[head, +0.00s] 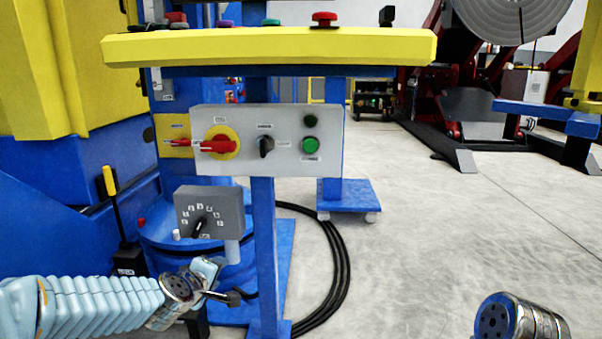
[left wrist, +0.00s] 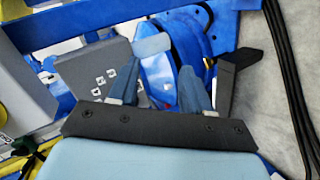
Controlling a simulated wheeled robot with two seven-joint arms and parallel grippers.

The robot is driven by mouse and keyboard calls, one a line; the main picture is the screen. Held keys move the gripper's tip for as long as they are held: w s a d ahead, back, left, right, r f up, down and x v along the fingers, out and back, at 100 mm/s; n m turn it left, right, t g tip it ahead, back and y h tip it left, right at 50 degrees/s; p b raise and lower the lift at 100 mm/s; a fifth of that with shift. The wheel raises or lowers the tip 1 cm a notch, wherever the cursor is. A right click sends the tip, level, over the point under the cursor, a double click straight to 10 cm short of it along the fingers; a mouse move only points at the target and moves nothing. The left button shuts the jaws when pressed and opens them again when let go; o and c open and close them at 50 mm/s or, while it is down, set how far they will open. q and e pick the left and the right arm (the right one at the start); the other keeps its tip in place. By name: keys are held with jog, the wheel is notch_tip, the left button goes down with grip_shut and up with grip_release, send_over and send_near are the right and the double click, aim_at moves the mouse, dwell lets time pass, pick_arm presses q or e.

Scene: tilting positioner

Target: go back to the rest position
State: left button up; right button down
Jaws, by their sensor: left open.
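My left gripper (head: 222,283) comes in from the lower left of the head view, below the small grey selector box (head: 210,212) and in front of the blue round base. In the left wrist view its two blue-grey fingers (left wrist: 160,88) stand apart with nothing between them. The grey selector box (left wrist: 98,70) shows just beyond the left finger there; I cannot tell if they touch. At the lower right of the head view a metallic cylindrical part of my right arm (head: 520,318) shows, but its gripper fingers are out of view.
A blue stand carries a grey control panel (head: 268,140) with a red-handled switch (head: 218,146), a black knob (head: 266,145) and a green button (head: 310,145). A yellow-edged console (head: 270,46) is above. Black cables (head: 338,262) lie on the floor. Open floor (head: 430,240) is at right.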

pick_arm(q)
jog(key=s+d+f+m+g, duration=0.2)
jog(key=s+f+m+g, duration=0.15)
jog(key=f, duration=1.25)
jog(key=s+d+f+m+g+h, duration=0.1)
jog(key=s+d+f+m+g, duration=0.25)
jog(key=s+f, duration=0.8)
jog(key=s+d+f+m+g+h, duration=0.1)
jog(key=s+d+f+m+g, duration=0.3)
jog(key=s+f, duration=0.8)
notch_tip(320, 180, up, 17)
jog(key=s+p, duration=0.2)
jog(key=p, duration=1.4)
jog(key=shift+a+g+h+p, duration=0.3)
jog(key=shift+a+g+p, duration=0.05)
jog(key=shift+g+p, duration=0.05)
